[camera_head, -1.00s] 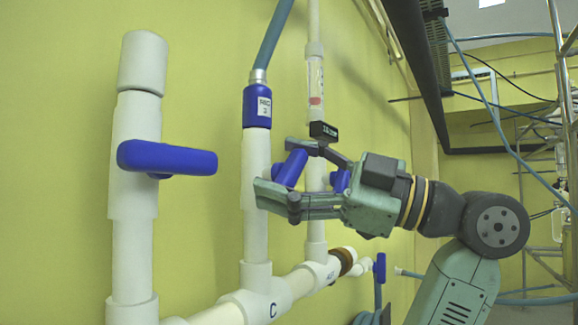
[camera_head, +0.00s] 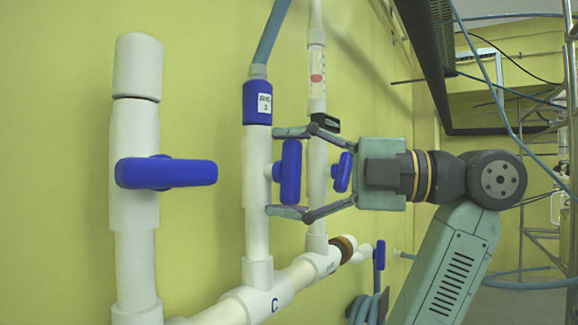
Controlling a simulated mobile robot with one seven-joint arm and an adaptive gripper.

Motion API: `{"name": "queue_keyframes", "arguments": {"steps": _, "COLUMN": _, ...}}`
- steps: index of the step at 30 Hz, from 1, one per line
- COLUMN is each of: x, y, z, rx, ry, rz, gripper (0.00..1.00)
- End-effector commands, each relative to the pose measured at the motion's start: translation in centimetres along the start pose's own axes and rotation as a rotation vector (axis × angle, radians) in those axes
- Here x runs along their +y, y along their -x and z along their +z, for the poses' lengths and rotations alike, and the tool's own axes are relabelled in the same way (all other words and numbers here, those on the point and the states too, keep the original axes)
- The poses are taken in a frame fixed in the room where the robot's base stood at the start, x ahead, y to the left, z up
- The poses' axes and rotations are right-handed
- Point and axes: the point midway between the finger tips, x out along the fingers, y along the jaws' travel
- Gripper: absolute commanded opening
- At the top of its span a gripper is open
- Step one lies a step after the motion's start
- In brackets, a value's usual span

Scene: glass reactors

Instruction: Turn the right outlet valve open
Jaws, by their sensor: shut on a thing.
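My gripper (camera_head: 287,171) comes in from the right, with one finger above and one below a blue valve handle (camera_head: 290,173). It is shut on this handle, gripping it across its two ends. The handle stands upright, in line with the white pipe (camera_head: 257,220) behind it, below a blue coupling with a label (camera_head: 257,103). Another blue handle (camera_head: 166,173) on the left pipe lies level, across its pipe. I cannot tell from the view which handle the task calls the right outlet valve.
A farther white pipe (camera_head: 317,210) carries a small blue handle (camera_head: 341,172), close beside my gripper's palm. A lower white pipe (camera_head: 298,274) joins the uprights. Another blue handle (camera_head: 380,255) sits lower right. The yellow wall (camera_head: 60,200) is close behind the pipes.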

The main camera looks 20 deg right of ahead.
Motion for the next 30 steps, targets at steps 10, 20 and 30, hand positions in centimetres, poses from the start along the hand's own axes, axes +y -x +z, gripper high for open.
{"name": "queue_keyframes", "arguments": {"steps": 10, "x": 0.0, "y": 0.01, "z": -0.02, "rx": -0.001, "ry": 0.021, "rz": -0.008, "gripper": 0.41}}
{"name": "queue_keyframes", "arguments": {"steps": 20, "x": -0.01, "y": 0.01, "z": -0.02, "rx": -0.001, "ry": 0.019, "rz": -0.007, "gripper": 0.79}}
{"name": "queue_keyframes", "arguments": {"steps": 30, "x": -0.02, "y": 0.0, "z": 0.0, "rx": 0.0, "ry": 0.018, "rz": -0.008, "gripper": 0.9}}
